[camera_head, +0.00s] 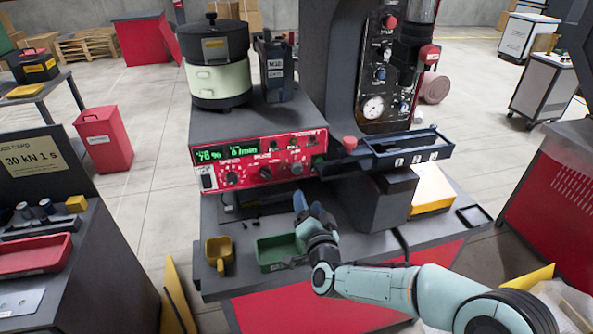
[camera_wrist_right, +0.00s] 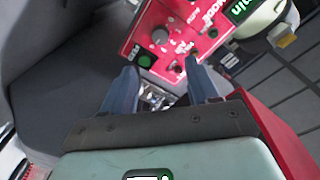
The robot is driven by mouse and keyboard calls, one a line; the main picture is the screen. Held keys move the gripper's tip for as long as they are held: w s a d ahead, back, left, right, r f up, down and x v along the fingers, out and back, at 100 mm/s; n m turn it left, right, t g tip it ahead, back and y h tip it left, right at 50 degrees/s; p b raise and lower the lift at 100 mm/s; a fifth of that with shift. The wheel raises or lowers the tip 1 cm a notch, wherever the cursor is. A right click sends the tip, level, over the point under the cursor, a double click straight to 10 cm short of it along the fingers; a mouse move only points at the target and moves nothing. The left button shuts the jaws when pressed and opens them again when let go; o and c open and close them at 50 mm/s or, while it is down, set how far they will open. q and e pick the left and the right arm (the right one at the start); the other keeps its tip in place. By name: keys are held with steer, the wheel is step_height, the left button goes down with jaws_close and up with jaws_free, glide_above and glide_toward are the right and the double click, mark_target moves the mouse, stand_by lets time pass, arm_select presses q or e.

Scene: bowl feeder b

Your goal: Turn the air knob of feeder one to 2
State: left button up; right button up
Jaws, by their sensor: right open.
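The red control panel (camera_head: 262,163) is on the front of the feeder housing, below the bowl (camera_head: 218,62). Its green displays appear to read 70 % and 8 l/min. Dark knobs sit along its lower part: a left knob (camera_head: 232,178), a middle knob (camera_head: 265,173) and a right knob (camera_head: 296,168). I cannot read which is the air knob or its setting. My right gripper (camera_head: 309,200) is open and empty, below and in front of the panel's right end. In the right wrist view its fingers (camera_wrist_right: 162,70) point at the panel, near a grey knob (camera_wrist_right: 160,36) and a green button (camera_wrist_right: 145,61).
A green tray (camera_head: 278,266) and a yellow cup (camera_head: 219,254) stand on the bench below the panel. A dark rail with a tray (camera_head: 408,150) juts out right of the panel. A yellow box (camera_head: 432,190) lies further right.

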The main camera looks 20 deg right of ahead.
mark_target(297, 170)
steer(key=w, duration=0.4)
steer(key=w+p, duration=0.1)
steer(key=w, duration=0.3)
steer(key=w+d+p, duration=0.1)
steer(key=w, duration=0.4)
steer(key=c, duration=1)
steer(key=shift+c, duration=0.2)
